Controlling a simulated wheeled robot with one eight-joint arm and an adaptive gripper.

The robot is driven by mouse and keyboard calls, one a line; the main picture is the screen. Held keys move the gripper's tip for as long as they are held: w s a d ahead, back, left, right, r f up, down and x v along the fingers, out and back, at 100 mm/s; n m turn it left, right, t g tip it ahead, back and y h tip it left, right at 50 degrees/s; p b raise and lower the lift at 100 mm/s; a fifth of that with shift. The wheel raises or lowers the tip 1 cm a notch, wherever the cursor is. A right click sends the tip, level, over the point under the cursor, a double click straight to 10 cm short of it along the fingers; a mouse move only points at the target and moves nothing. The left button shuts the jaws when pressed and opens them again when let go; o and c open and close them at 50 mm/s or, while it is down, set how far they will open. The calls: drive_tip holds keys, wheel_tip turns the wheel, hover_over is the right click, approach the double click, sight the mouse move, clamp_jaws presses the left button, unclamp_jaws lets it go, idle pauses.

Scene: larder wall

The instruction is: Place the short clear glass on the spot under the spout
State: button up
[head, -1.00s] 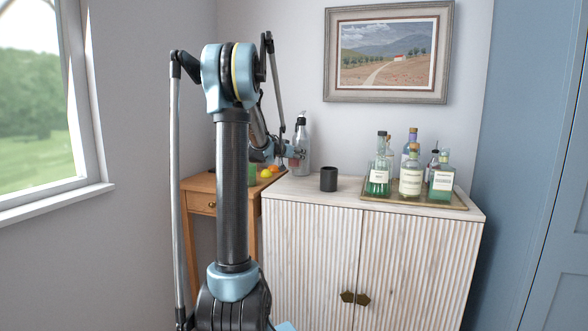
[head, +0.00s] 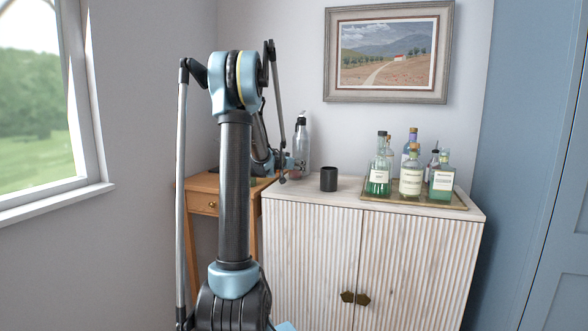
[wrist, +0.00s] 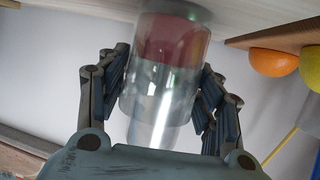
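The short clear glass (wrist: 160,100) stands out in the wrist view, between my gripper's (wrist: 165,88) fingers, which press against it from both sides. A red patch shows through the glass; I cannot tell what causes it. In the head view my gripper (head: 284,170) is near the left end of the white cabinet's top, mostly behind my own arm, and the glass is hard to make out there. A grey siphon-like bottle (head: 301,150) with a dark head stands at the back left of the cabinet top, close to my gripper. The spot under a spout cannot be made out.
A black cup (head: 328,179) stands on the cabinet (head: 310,190) right of my gripper. A tray (head: 440,205) with several bottles is farther right. A wooden side table (head: 200,184) is at left. An orange fruit (wrist: 272,62) and a yellow fruit (wrist: 311,66) show in the wrist view.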

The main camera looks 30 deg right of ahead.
drive_tip(key=shift+o, duration=1.4)
drive_tip(key=shift+a+r, duration=0.1)
drive_tip(key=s+a, duration=0.4)
drive_tip(key=a, duration=0.2)
drive_tip(key=s+a+n+y, duration=0.1)
drive_tip(key=s+a, duration=0.3)
drive_tip(key=a, duration=0.3)
drive_tip(key=s+a+g+y, duration=0.1)
drive_tip(key=s+a, duration=0.3)
drive_tip(key=a, duration=0.2)
drive_tip(key=shift+s+a+r+n, duration=0.1)
drive_tip(key=shift+a+r+n, duration=0.2)
drive_tip(key=shift+a+r, duration=0.1)
drive_tip(key=s+a+f+n+g+y, duration=0.1)
drive_tip(key=s+a+f+n+y, duration=0.2)
drive_tip(key=s+a+f, duration=0.3)
drive_tip(key=s+a+f+n+g+y, duration=0.1)
drive_tip(key=s+a+f+n+y, duration=0.3)
drive_tip(key=s+a, duration=1)
drive_tip(key=s+a+f+n+g+y, duration=0.2)
drive_tip(key=s+a+f+n+y, duration=0.1)
drive_tip(key=s+a+f, duration=0.6)
drive_tip(key=a+f, duration=0.1)
drive_tip(key=a, duration=0.2)
drive_tip(key=shift+s+n+y, duration=0.3)
drive_tip(key=shift+s, duration=0.1)
